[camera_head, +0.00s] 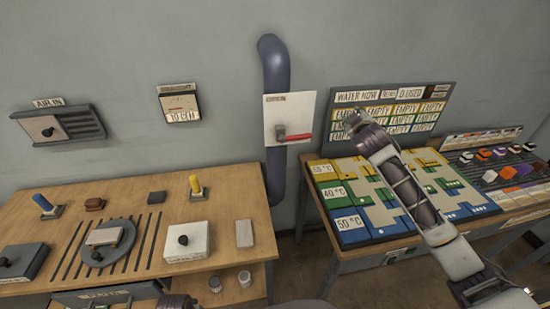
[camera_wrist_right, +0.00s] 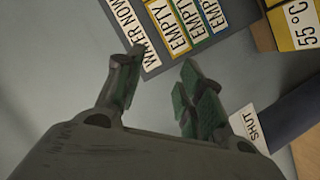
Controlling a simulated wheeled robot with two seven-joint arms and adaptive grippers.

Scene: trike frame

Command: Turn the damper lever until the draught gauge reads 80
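The damper lever (camera_head: 298,137) is a red handle on a dark pivot, lying about level and pointing right on a white plate (camera_head: 288,108). The plate sits on a dark pipe. The plate's corner with the label SHUT (camera_wrist_right: 254,128) shows in the right wrist view; the lever does not. The draught gauge (camera_head: 180,103) hangs on the wall to the left, its needle too small to read, with a lettered card below. My right gripper (camera_head: 352,118) is right of the plate, apart from the lever. Its fingers (camera_wrist_right: 165,62) are open and empty.
A wooden bench (camera_head: 225,205) with knobs and switches stands at left. A WATER NOW board (camera_head: 395,95) and a table with coloured temperature panels (camera_head: 345,225) stand right, under my right arm. The air-in box (camera_head: 60,126) is on the left wall. Wall between gauge and pipe is clear.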

